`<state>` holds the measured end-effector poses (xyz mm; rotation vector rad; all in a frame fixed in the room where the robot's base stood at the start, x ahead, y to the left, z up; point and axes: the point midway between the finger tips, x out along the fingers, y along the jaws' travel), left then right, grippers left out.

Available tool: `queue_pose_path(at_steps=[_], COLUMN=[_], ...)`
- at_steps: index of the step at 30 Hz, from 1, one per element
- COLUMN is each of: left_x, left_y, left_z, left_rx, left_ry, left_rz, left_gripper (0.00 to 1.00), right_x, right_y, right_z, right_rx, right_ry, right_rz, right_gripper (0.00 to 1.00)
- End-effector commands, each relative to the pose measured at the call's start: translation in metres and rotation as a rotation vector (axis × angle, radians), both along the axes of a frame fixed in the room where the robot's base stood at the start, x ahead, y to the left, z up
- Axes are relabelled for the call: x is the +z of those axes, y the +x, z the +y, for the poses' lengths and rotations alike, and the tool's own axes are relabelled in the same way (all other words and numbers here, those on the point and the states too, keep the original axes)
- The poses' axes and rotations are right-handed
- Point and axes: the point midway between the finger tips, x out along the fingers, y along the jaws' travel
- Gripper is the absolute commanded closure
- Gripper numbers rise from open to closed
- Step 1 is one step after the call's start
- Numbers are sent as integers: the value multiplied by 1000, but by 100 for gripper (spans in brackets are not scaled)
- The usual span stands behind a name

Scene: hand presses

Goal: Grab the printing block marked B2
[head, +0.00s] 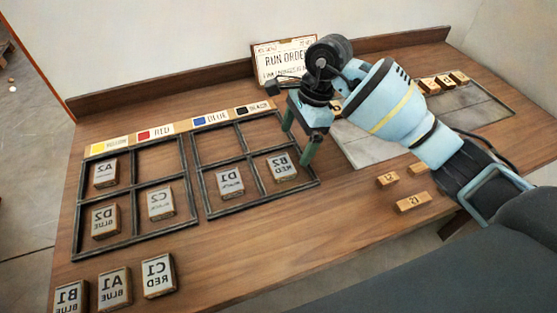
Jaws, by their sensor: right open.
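The printing block marked B2 (281,167) has mirrored lettering that reads B2 RED. It sits in the lower right compartment of the right-hand black frame (210,213). My right gripper (298,150) reaches in from the right with its two green fingers apart. One finger is just right of the B2 block and the other is above it in the picture, by the frame's right edge. Nothing shows between the fingers. Whether a finger touches the block cannot be told. My left gripper is not in view.
Block D1 (230,182) stands left of B2. A left-hand frame (75,218) holds blocks A2, D2 and C2. Blocks B1, A1 and C1 (158,275) lie at the front left. A RUN ORDER sign (284,62) stands at the back. Small wooden pieces (412,202) lie at right.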

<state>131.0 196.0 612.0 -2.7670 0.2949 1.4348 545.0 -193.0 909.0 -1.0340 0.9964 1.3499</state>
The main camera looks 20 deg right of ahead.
Motion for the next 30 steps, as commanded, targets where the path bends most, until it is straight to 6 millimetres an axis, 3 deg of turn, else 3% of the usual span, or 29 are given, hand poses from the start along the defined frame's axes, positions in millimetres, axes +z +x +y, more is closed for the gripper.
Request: queue_pose_path(at_steps=[8, 14, 24, 30], left_x=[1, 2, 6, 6], left_y=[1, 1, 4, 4], left_z=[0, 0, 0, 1], left_rx=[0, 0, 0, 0], left_ry=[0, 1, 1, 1], left_rz=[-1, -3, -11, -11], left_gripper=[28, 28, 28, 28], right_x=[-23, -27, -66, -72], right_y=[0, 0, 2, 2], right_z=[8, 11, 30, 32], right_rx=[1, 1, -2, 0], right_ry=[4, 5, 6, 5], right_rz=[2, 2, 2, 0], right_gripper=[11, 11, 11, 11])
